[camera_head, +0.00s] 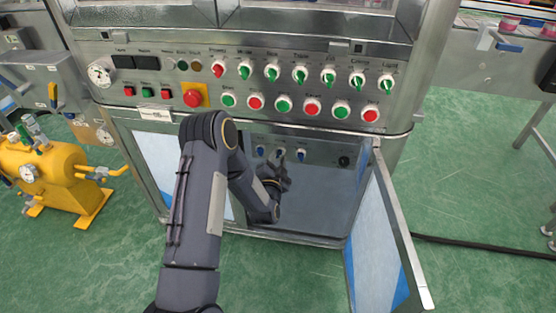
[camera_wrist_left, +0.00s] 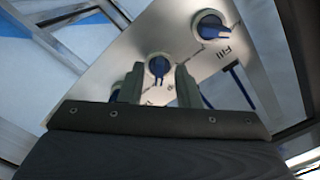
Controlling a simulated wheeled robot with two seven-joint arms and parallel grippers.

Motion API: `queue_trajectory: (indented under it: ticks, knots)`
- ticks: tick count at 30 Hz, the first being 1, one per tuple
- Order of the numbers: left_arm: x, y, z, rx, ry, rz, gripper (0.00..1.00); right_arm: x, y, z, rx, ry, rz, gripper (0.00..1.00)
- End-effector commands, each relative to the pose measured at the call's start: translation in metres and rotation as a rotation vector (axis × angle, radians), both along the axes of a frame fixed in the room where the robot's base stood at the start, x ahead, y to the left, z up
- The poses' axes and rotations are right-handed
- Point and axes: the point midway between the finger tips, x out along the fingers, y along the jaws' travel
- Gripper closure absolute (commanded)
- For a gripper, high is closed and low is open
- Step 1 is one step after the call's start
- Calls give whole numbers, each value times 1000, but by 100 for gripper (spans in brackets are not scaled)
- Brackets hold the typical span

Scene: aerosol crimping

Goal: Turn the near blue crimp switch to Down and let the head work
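Small blue-handled switches sit on a panel inside the open cabinet, one at the left (camera_head: 260,151) and one at the right (camera_head: 300,155) of my left gripper (camera_head: 280,172). In the left wrist view, a blue switch (camera_wrist_left: 158,67) lies between the two fingertips of my left gripper (camera_wrist_left: 159,85). The fingers stand apart on both sides of it, and I see no clear contact. Its label is too small to read. Another blue switch (camera_wrist_left: 210,25) is marked Fill. A further blue switch is mostly hidden behind the left finger. My right gripper is out of view.
The upper control panel (camera_head: 300,92) carries several red and green knobs and buttons above the cabinet. The cabinet door (camera_head: 398,235) hangs open at the right. A yellow tank (camera_head: 50,170) stands on the floor at the left.

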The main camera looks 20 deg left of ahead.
Motion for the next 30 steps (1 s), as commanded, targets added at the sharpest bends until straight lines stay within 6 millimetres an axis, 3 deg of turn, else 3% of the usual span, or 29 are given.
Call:
queue_trajectory:
  ticks: [8,21,30]
  knots:
    - [-6,-3,0,-1,1,-3,70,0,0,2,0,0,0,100]
    - [-70,-19,0,-2,2,-2,70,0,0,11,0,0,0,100]
    - [-76,-20,0,0,0,0,70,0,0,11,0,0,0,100]
